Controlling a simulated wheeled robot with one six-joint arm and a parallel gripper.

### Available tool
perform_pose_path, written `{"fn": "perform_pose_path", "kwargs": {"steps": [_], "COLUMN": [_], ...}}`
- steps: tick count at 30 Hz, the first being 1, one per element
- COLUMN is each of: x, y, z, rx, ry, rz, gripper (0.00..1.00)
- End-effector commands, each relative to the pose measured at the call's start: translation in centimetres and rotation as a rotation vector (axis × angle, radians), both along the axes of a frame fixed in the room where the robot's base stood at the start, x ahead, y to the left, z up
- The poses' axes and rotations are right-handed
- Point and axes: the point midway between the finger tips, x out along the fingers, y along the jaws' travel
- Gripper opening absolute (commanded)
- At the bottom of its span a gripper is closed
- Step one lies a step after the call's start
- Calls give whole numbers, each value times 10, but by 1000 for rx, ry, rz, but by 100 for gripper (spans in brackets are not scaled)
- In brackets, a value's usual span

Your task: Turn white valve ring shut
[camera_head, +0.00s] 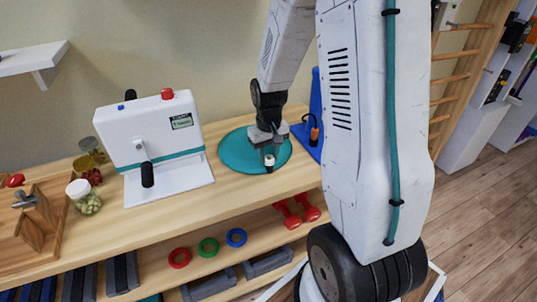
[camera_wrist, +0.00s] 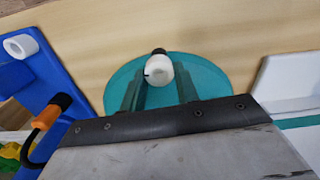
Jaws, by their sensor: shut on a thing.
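The white valve ring (camera_head: 269,160) sits at the near edge of a flat round teal cushion (camera_head: 236,152) on the wooden bench. In the wrist view the ring (camera_wrist: 160,70) is between the fingertips, with a small black end beyond it, over the teal cushion (camera_wrist: 213,77). My gripper (camera_head: 268,150) reaches down from above and is shut on the ring. In the wrist view, my gripper's (camera_wrist: 158,79) two dark green fingers lie on either side of it. How far the ring is turned cannot be told.
A white machine (camera_head: 150,135) with a black handle stands left of the cushion. A blue panel (camera_head: 306,137) with an orange-and-black part is close on the right. In the wrist view a white roll (camera_wrist: 20,45) lies on blue. Red dumbbells (camera_head: 296,214) and coloured rings sit on the shelf below.

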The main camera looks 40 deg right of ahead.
Motion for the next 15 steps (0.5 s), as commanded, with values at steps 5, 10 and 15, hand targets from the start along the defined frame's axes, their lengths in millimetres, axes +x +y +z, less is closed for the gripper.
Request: {"fn": "perform_pose_path", "kwargs": {"steps": [5, 10, 15], "x": [0, 0, 0], "y": [-1, -1, -2], "z": [0, 0, 0], "rx": [0, 0, 0], "ry": [0, -1, -1], "rz": [-128, -277, -422], "gripper": [8, 8, 8]}}
